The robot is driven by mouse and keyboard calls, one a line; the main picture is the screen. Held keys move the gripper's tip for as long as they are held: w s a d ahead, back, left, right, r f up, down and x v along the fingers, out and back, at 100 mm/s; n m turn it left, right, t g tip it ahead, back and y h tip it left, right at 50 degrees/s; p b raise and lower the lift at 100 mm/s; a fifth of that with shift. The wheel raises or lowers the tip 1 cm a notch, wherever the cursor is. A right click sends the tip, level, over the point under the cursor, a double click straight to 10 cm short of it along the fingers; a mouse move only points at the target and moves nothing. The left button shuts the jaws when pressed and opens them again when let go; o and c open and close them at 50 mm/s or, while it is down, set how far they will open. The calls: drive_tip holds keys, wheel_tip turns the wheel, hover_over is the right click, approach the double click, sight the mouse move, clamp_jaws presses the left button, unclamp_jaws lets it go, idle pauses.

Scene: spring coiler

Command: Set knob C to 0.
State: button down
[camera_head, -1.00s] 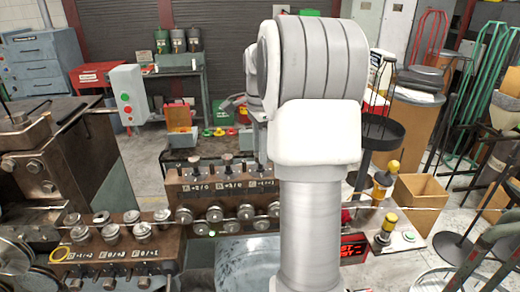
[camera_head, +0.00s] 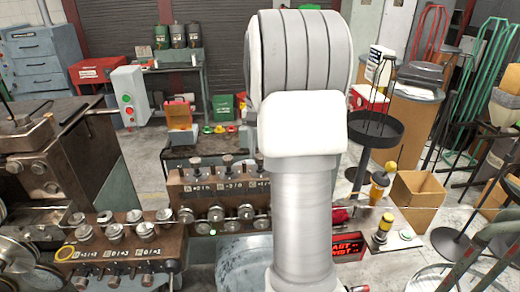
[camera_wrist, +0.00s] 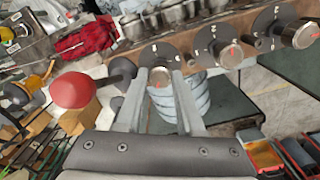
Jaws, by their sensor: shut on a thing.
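In the wrist view a row of round metal knobs with red pointer marks sits on dark dials. My gripper (camera_wrist: 161,76) has its two fingers on either side of the end knob (camera_wrist: 160,77), shut on it. This knob's dial (camera_wrist: 157,54) shows behind the fingertips, but its marks are too small to read. It is the row's end nearest the red cloth, which fits knob C; no letter is legible on it. The head view shows the brown panel (camera_head: 180,201) with labelled knobs; my arm hides my gripper and part of the panel's right end there.
Two more knobs stand beside the held one, a middle knob (camera_wrist: 231,55) and a far knob (camera_wrist: 302,35). A red ball-topped lever (camera_wrist: 72,92) stands close left of my gripper. A red-lettered display (camera_head: 349,247) and yellow-topped posts (camera_head: 383,228) are right of my arm.

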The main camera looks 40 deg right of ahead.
drive_tip(key=n, duration=0.6)
drive_tip(key=shift+n+p, duration=0.4)
idle(0.4)
drive_tip(key=c, duration=0.5)
unclamp_jaws()
wheel_tip(320, 180, up, 18)
drive_tip(key=shift+f, duration=0.25)
